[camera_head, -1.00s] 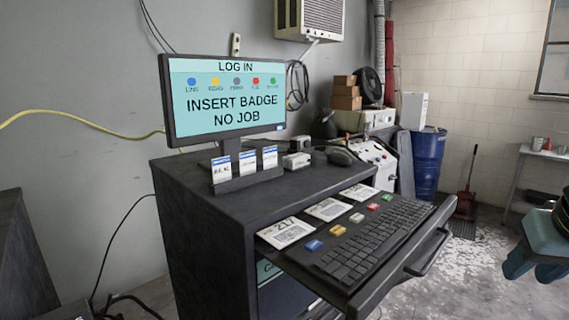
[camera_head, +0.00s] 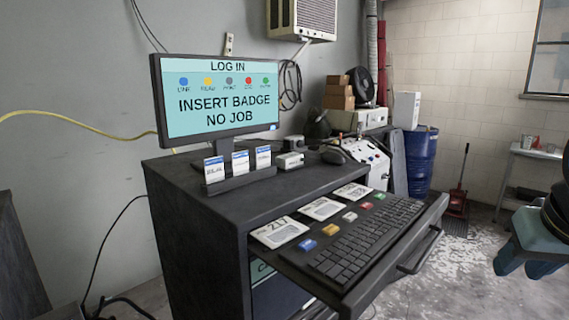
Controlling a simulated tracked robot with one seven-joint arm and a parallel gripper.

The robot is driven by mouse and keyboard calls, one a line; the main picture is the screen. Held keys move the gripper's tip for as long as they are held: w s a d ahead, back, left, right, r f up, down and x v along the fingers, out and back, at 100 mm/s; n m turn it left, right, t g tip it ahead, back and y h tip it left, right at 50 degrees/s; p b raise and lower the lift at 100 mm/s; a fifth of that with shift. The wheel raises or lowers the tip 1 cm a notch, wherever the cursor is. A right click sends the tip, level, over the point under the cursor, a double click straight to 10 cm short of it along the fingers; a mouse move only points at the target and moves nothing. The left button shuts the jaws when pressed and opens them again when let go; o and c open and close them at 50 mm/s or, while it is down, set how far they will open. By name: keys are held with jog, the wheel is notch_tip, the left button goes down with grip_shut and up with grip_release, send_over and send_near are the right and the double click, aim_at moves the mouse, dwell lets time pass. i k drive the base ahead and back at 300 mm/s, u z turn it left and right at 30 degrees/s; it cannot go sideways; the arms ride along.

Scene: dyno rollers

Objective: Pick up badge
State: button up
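Three white badges with blue tops stand upright in a dark rack (camera_head: 240,181) on the cabinet top, below the monitor. They are the left badge (camera_head: 214,169), the middle badge (camera_head: 240,163) and the right badge (camera_head: 263,157). Their small print is too blurred to read. The monitor (camera_head: 220,98) reads "LOG IN", "INSERT BADGE", "NO JOB". My gripper (camera_head: 523,265), teal, is at the right edge, well apart from the badges. Its fingers point down and away from the cabinet. Whether it is open or shut is unclear, and part of the arm is cut off.
The dark cabinet (camera_head: 195,235) has a pulled-out tray with a keyboard (camera_head: 365,240), coloured buttons and several printed cards (camera_head: 280,232). A small grey box (camera_head: 290,160) and a mouse (camera_head: 333,156) lie right of the rack. A blue drum (camera_head: 420,160) stands behind.

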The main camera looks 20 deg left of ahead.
aim_at(262, 154)
jog(key=u, duration=1.3)
jog(key=i, duration=0.1)
jog(key=z, duration=3.1)
jog(key=k, duration=1.3)
jog(key=u, duration=0.5)
jog(key=i, duration=0.1)
jog(key=u, duration=1.5)
